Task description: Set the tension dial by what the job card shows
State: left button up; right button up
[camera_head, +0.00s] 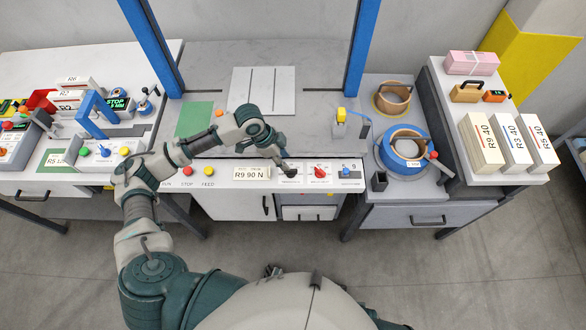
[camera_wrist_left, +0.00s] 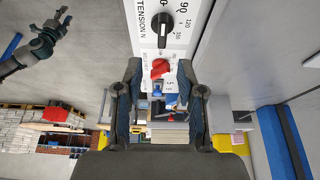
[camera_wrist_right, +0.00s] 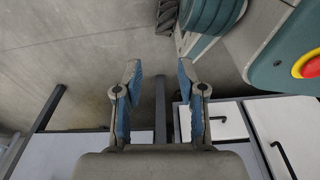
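The job card (camera_head: 252,173), on the front panel of the middle bench, reads "R9 90 N". The black tension dial (camera_wrist_left: 159,23) shows in the left wrist view beside the word "TENSION N", with scale numbers 90, 120 and 150 near it. A white mark shows on it, but its exact setting is hard to tell. My left gripper (camera_head: 283,163) is over the panel at the dial and partly hides it in the head view. In the left wrist view its fingers (camera_wrist_left: 160,64) are open with nothing between them. My right gripper (camera_wrist_right: 158,65) is open and empty, above the floor.
A red knob (camera_head: 319,170) sits just right of the dial, with a small blue part (camera_head: 345,173) farther right. Red and yellow buttons (camera_head: 187,171) lie left of the card. Blue posts (camera_head: 361,45) rise from the bench. A blue-rimmed roll (camera_head: 404,150) stands at right.

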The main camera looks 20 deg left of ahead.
aim_at(292, 170)
pick_arm(q)
jog(key=f, duration=0.7)
jog(key=shift+w+d+b, duration=0.1)
jog(key=shift+w+b, duration=0.25)
jog(key=shift+d+f, duration=0.2)
jog(key=shift+d, duration=0.8)
jog(key=shift+r, duration=0.1)
jog(key=c, duration=0.7)
jog(key=shift+w+a, duration=0.1)
jog(key=shift+a, duration=0.2)
grip_shut()
jog(key=shift+a, duration=0.2)
pick_arm(e)
jog(key=shift+w+a+r, duration=0.7)
jog(key=shift+w+r, duration=0.15)
jog(key=shift+w, duration=0.15)
